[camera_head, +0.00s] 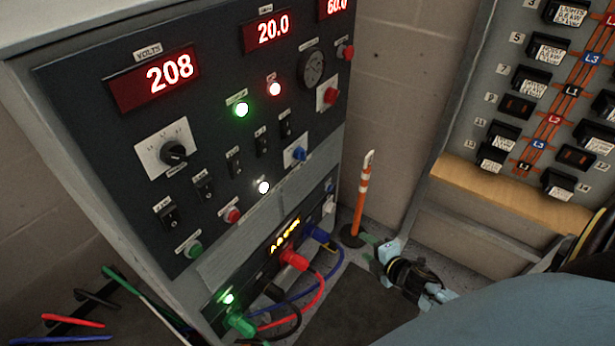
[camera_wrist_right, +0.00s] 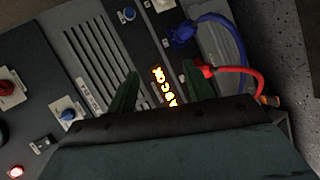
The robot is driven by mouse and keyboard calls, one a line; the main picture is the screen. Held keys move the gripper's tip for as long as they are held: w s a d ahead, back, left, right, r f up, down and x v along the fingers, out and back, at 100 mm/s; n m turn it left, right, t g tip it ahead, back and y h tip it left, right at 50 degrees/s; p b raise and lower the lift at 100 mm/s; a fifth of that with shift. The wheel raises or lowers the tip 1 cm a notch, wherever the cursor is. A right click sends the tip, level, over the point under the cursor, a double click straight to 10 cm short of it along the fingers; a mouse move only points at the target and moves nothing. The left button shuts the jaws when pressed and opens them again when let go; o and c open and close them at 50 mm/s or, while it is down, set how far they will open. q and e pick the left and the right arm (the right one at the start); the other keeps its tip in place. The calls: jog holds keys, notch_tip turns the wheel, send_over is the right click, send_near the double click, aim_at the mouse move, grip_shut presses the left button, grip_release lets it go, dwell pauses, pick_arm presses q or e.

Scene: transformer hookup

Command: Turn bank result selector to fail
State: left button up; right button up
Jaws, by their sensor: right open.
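Two blue selector knobs show on the grey cabinet. One blue knob (camera_head: 299,153) sits on a white plate on the upper panel and also shows in the right wrist view (camera_wrist_right: 67,114). A smaller blue knob (camera_head: 330,189) is on the lower panel, also in the wrist view (camera_wrist_right: 127,14). Their labels are too small to read, so I cannot tell which is the bank result selector or its setting. My right gripper (camera_head: 368,248) is open and empty, right of the lower panel; in the wrist view its fingers (camera_wrist_right: 160,90) point at the panel, apart from both knobs. My left gripper is out of view.
Red (camera_head: 295,259), blue and green plugs with cables stick out of the lower panel near my right gripper. An orange-and-white post (camera_head: 361,195) stands right of the cabinet. A breaker panel (camera_head: 480,90) is at the right. Loose leads (camera_head: 72,321) lie at lower left.

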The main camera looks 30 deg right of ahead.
jog(key=w+d+r+n+t+y+b, duration=0.2)
jog(key=w+r+n+t+b, duration=0.15)
jog(key=w+r+n, duration=0.35)
jog(key=n+y+b, duration=0.6)
jog(key=n+b, duration=0.2)
jog(key=n, duration=0.9)
send_near(305, 156)
jog(key=shift+h, duration=0.3)
jog(key=x, duration=0.7)
jog(key=shift+w+a, duration=0.45)
jog(key=shift+w, duration=0.35)
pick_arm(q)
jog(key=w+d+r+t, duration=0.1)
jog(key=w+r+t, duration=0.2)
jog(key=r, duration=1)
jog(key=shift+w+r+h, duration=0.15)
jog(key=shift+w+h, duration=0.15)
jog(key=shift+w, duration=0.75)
